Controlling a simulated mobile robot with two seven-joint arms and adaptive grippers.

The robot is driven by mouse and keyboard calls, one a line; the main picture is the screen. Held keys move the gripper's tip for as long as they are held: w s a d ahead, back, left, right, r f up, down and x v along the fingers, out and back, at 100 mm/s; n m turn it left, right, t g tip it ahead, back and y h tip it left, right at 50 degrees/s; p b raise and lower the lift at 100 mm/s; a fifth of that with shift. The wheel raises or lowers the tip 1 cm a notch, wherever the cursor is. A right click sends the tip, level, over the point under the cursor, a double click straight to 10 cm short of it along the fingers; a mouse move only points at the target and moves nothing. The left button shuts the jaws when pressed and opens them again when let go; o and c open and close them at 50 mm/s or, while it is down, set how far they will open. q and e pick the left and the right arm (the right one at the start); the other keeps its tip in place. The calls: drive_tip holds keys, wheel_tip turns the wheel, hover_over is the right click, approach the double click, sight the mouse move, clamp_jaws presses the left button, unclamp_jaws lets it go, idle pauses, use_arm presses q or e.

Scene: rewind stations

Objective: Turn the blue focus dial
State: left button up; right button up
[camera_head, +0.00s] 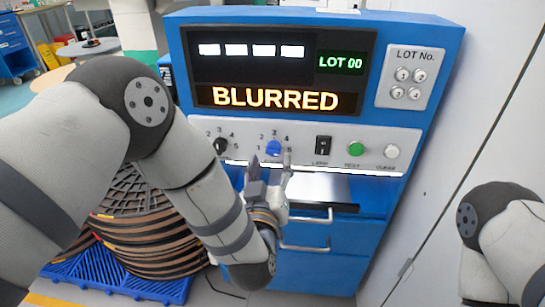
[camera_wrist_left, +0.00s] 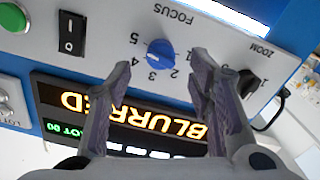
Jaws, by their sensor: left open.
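The blue focus dial (camera_head: 273,147) sits on the white control strip of the blue machine, with numbers around it. In the left wrist view the dial (camera_wrist_left: 160,51) shows upside down under the word FOCUS; I cannot tell surely which number it points at. My left gripper (camera_head: 270,166) is open and empty, its fingertips just below the dial in the head view. In the wrist view the dial appears in the gap between the fingertips (camera_wrist_left: 161,64), with no clear contact. The display (camera_head: 275,99) reads BLURRED. My right gripper is out of view.
A black zoom dial (camera_head: 220,145) is left of the blue dial. A black lamp switch (camera_head: 322,146), a green button (camera_head: 356,149) and a white button (camera_head: 391,151) are to the right. Below are a metal shelf and drawer handles (camera_head: 305,243). Stacked reels (camera_head: 150,235) stand at left.

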sight(273, 155)
use_arm(q)
drive_tip(key=shift+w, duration=1.95)
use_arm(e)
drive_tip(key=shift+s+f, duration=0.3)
use_arm(q)
clamp_jaws()
drive_tip(key=shift+s, duration=0.1)
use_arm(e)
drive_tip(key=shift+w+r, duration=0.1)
use_arm(q)
drive_tip(key=n, duration=0.5)
drive_tip(key=shift+p, duration=0.35)
drive_tip(key=n, duration=0.4)
drive_tip(key=shift+f, duration=0.2)
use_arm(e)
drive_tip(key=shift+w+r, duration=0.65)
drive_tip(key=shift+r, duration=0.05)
use_arm(q)
drive_tip(key=shift+d+n, duration=0.1)
drive_tip(key=shift+n, duration=0.3)
